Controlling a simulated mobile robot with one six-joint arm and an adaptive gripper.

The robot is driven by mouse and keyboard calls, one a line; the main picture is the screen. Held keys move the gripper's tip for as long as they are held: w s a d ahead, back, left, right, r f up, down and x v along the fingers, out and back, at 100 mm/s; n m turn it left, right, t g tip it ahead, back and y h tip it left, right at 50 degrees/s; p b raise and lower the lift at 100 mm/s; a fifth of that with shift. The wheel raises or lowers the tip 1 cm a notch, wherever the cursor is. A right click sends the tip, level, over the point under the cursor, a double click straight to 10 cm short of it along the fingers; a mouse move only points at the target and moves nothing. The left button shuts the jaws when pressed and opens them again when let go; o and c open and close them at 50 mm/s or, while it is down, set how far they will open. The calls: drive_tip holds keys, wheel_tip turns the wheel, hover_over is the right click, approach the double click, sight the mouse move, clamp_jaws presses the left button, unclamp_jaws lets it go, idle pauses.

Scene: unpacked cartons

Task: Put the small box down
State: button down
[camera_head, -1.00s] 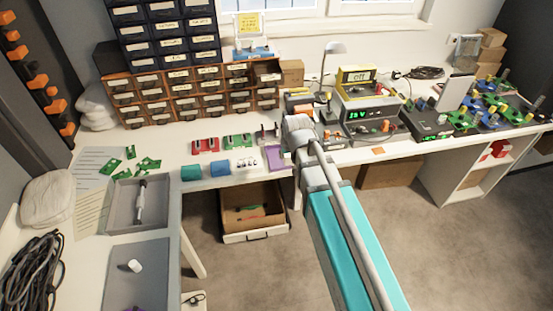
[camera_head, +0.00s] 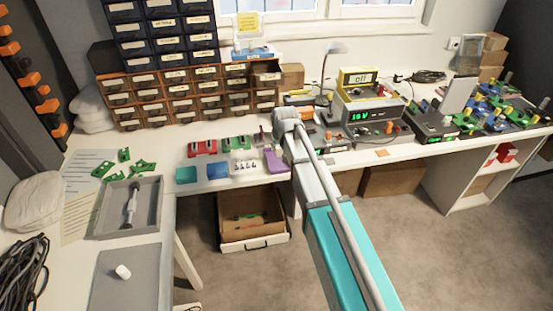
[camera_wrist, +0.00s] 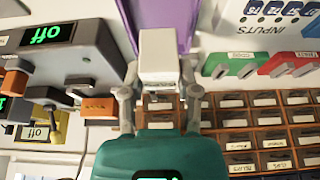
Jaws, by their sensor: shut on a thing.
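The small box (camera_wrist: 158,52) is white to pale grey and sits between the two grey fingers of my gripper (camera_wrist: 160,75) in the wrist view. My gripper is shut on it. A purple thing (camera_wrist: 172,14) lies behind the box in that view; I cannot tell whether they touch. In the head view the purple thing (camera_head: 276,160) is at the front edge of the bench, just left of my arm. My arm hides the fingers and the box there.
Red and green blocks (camera_head: 205,148) and teal and blue blocks (camera_head: 187,175) lie left of the purple thing. Brown drawers (camera_head: 185,98) stand behind. Power supplies (camera_head: 372,118) stand to the right. An open drawer (camera_head: 250,215) is below the bench.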

sight(278, 161)
drive_tip(key=shift+w+a+f+b, duration=0.15)
drive_tip(key=shift+w+f+b, duration=0.2)
drive_tip(key=shift+w+f, duration=0.15)
drive_tip(key=shift+w+a+f+b, duration=0.15)
drive_tip(key=shift+w+f+b, duration=0.2)
drive_tip(key=shift+f, duration=0.2)
drive_tip(key=shift+w+a+f+b, duration=0.1)
drive_tip(key=shift+w+f+b, duration=0.25)
drive_tip(key=shift+f+b, duration=1.65)
drive_tip(key=shift+f, duration=0.2)
drive_tip(key=shift+c, duration=1.7)
unclamp_jaws()
drive_tip(key=shift+r, duration=0.25)
drive_tip(key=p+v, duration=1.1)
drive_tip(key=v, duration=0.1)
